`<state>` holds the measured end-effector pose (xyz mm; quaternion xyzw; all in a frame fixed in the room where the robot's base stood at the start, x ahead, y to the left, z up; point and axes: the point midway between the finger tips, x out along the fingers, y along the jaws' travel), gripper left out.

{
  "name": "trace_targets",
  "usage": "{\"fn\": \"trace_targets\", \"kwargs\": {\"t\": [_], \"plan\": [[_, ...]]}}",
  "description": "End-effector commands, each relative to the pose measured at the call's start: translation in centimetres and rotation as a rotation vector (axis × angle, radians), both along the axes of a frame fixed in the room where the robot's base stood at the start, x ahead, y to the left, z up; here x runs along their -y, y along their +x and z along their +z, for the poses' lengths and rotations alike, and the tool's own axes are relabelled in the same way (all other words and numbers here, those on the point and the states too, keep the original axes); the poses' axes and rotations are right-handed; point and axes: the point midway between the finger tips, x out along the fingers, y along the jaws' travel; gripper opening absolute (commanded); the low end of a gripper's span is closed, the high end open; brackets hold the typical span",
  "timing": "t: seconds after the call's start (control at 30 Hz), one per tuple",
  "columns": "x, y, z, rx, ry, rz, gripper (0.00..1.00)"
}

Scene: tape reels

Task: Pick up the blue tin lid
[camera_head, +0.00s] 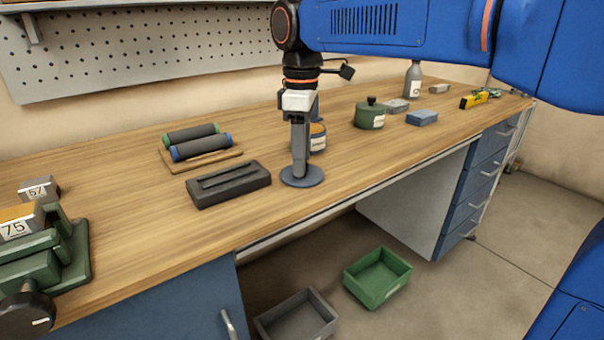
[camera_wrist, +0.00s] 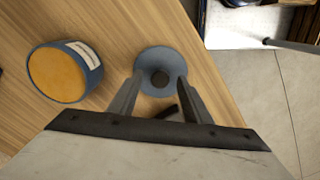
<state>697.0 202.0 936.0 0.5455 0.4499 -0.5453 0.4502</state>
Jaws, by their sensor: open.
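The blue tin lid (camera_head: 302,180) lies flat on the wooden workbench near its front edge. In the wrist view the lid (camera_wrist: 158,54) is a grey-blue disc with a dark round knob in its middle. My gripper (camera_head: 300,168) points straight down over the lid. In the wrist view the fingers of my gripper (camera_wrist: 160,77) are apart, one on each side of the knob. Nothing is held. Whether the fingertips touch the lid is unclear.
Just behind the lid stands an open blue tin (camera_wrist: 93,79) with orange contents, partly hidden by my gripper in the head view. A dark grey block (camera_head: 229,184) lies to the left. A green lidded pot (camera_head: 369,117) stands farther right.

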Motion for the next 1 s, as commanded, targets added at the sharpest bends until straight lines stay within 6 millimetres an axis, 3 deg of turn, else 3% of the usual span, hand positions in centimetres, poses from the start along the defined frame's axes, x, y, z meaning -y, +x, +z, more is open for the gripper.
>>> {"fn": "trace_targets", "kwargs": {"t": [0.07,0.23,0.63,1.0], "plan": [[0.0,0.0,0.0,0.000,0.000,0.000,0.42],[0.0,0.0,0.0,0.000,0.000,0.000,0.01],[0.0,0.0,0.9,0.001,0.001,0.000,0.00],[-0.1,0.1,7.1,0.001,0.001,0.000,0.00]]}}
